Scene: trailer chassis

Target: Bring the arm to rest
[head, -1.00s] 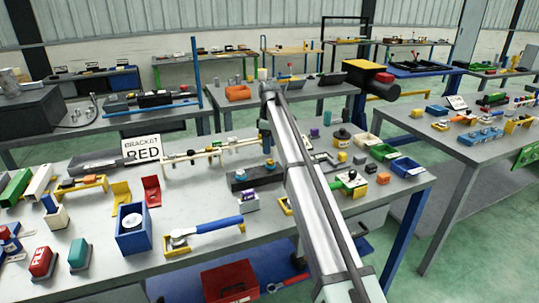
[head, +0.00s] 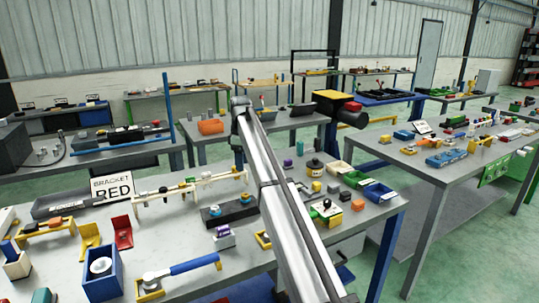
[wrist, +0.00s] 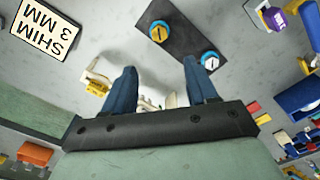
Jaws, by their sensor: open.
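My gripper (wrist: 160,84) shows in the wrist view with its two blue fingers spread apart and nothing held between them. It is above the grey bench (wrist: 215,20), apart from the things on it. A dark block with two blue-rimmed round knobs (wrist: 183,32) lies ahead of the fingers. In the head view my arm (head: 275,190) reaches from the bottom edge up over the same bench (head: 190,236). The fingers cannot be made out in the head view.
A BRACKET RED sign (head: 112,186), a blue box (head: 103,277) and a blue-handled tool (head: 195,265) are on the bench left of my arm. Small bins (head: 356,180) crowd its right side. A second bench (head: 425,158) stands right, beyond a floor gap (head: 365,252).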

